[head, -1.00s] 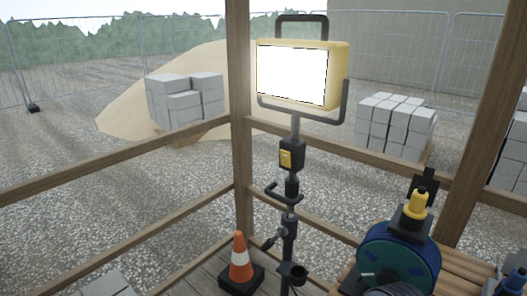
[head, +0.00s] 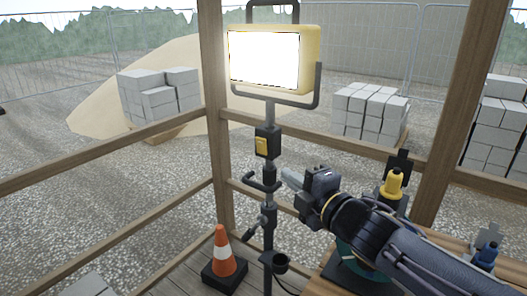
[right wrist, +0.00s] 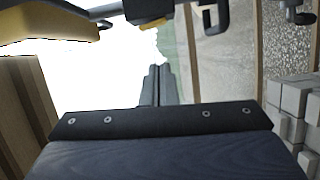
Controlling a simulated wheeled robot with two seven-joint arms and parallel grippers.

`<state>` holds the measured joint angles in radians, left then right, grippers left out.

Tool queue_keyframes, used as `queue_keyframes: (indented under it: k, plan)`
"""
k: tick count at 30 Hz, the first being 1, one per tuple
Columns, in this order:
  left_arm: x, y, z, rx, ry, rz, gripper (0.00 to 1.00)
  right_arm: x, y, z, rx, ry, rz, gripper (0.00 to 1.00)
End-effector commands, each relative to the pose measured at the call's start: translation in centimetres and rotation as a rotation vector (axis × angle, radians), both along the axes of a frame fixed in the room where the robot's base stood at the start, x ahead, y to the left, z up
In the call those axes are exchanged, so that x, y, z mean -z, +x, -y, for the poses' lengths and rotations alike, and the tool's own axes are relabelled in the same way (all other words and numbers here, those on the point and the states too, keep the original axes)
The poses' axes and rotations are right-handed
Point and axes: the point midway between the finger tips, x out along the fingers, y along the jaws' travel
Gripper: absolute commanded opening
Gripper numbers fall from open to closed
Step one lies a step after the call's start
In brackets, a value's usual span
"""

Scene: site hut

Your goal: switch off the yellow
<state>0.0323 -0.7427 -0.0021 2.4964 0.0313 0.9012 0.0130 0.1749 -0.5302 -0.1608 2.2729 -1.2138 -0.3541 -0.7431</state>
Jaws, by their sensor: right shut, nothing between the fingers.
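The yellow work lamp (head: 312,45) stands on a dark pole and its panel glows bright white. Below it on the pole is a black switch box (head: 267,141) with a yellow rocker (head: 261,146) on its face. My right gripper (head: 290,178) is shut and empty, to the right of the pole and a little lower than the switch box, apart from it. In the right wrist view its closed fingers (right wrist: 158,86) point up the picture; the lamp's yellow housing (right wrist: 45,24) is at upper left and the switch box at the top edge. My left gripper is out of view.
An orange and white cone (head: 222,252) stands left of the pole's foot. A yellow-topped item (head: 393,183) stands on the wooden bench behind my right arm. Timber posts and rails (head: 215,120) frame the hut. Block stacks (head: 160,95) are outside.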

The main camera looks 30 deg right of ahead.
Motion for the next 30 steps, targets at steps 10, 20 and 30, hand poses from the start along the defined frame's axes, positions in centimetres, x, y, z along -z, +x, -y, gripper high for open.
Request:
queue_keyframes:
  k: [10, 20, 30]
  plan:
    - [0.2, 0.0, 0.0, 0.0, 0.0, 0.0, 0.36, -1.0, 0.2, -1.6, -0.123, -0.23, 0.07, 0.0]
    - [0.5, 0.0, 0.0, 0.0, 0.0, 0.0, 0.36, -0.9, 1.5, -1.8, -0.124, -0.228, 0.068, 0.0]
    - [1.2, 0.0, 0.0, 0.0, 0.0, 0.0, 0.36, -1.1, 8.4, -2.8, -0.123, -0.224, 0.066, 0.0]
